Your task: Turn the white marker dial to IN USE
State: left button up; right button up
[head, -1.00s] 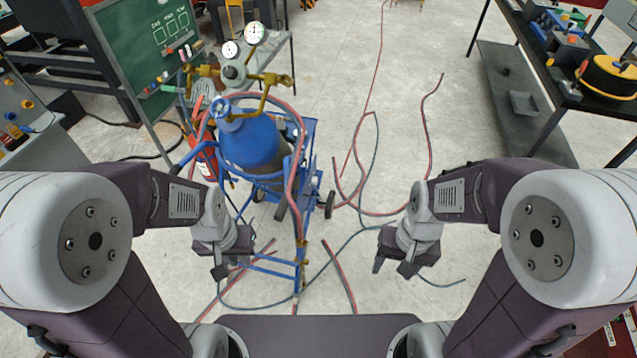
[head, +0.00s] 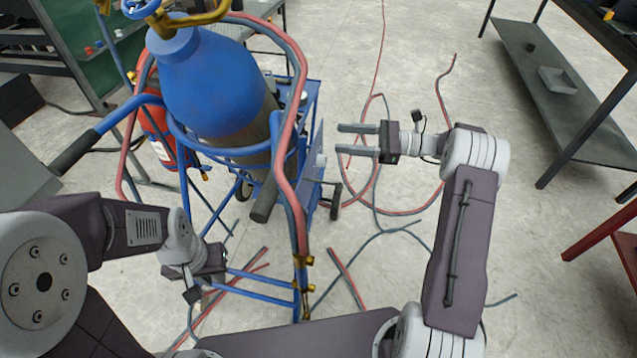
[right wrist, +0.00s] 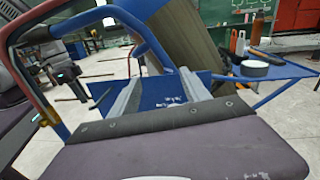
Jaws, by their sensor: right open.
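A blue panel (head: 312,175) is fixed to the right side of the blue gas cart. A small pale piece (head: 320,158) shows on it, possibly the white marker dial; I cannot make out its pointer or lettering. My right gripper (head: 340,139) is open and empty, its fingers pointing left toward the panel, apart from it in the head view. In the right wrist view the gripper (right wrist: 160,82) has its two grey fingers spread before the blue panel (right wrist: 163,92), which bears faint white marks. My left gripper (head: 195,294) hangs low at the cart's left; its jaws are unclear.
The blue cylinder (head: 215,85) stands in the cart with red and grey hoses (head: 292,110) looped beside it. A red extinguisher (head: 157,135) is at the left. Hoses lie on the floor. A dark bench (head: 560,95) stands at right; open floor lies between.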

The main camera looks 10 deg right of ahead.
jog(key=m+t+b, duration=0.2)
jog(key=b, duration=0.2)
send_near(321, 161)
jog(key=d+f, duration=0.1)
jog(key=d, duration=0.1)
pick_arm(q)
notch_tip(321, 161, down, 7)
jog(key=shift+s, duration=0.15)
pick_arm(e)
jog(key=shift+w+a+f, duration=0.1)
jog(key=shift+w, duration=0.25)
pick_arm(q)
notch_tip(321, 161, down, 3)
jog(key=b, duration=0.3)
jog(key=shift+f, duration=0.15)
pick_arm(e)
jog(key=x, duration=0.9)
jog(key=shift+f, duration=0.15)
grip_shut()
